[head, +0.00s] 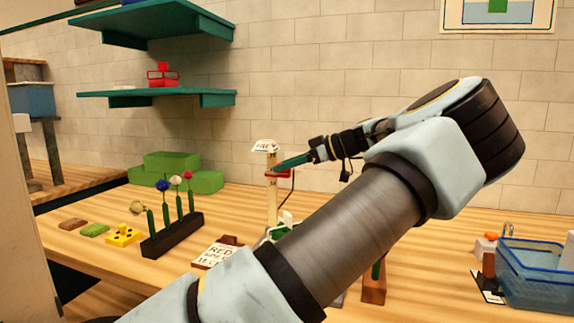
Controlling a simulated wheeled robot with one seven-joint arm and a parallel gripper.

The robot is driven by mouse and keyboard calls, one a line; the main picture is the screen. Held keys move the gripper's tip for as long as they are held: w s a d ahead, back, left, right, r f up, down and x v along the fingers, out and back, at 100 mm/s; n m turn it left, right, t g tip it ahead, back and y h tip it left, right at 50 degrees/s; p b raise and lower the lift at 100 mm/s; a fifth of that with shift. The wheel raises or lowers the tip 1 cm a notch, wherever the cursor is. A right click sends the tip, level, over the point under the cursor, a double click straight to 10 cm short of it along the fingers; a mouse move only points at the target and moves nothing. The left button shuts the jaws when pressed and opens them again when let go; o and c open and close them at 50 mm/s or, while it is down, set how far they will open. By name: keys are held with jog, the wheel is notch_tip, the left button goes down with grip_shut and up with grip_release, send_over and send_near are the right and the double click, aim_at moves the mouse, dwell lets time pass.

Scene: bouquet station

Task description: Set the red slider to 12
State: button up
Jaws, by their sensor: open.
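The red slider (284,175) sits on an upright cream post (272,203), in its upper part below a small white top plate (265,147). My gripper (282,164) reaches in from the right, its teal fingers at the slider's height or just above it. The fingers overlap the slider in this view; I cannot tell whether they touch it. The gap between the fingers is too small to see. Scale marks on the post cannot be read. My forearm hides the area right of the post's base.
A black rack (172,239) with several flowers stands left of the post. Green foam blocks (180,172) lie behind it. Small coloured blocks (123,236) lie at far left. A blue bin (540,270) is at right. Teal shelves (160,93) hang on the back wall.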

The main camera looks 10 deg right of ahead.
grip_shut()
dwell(1.3)
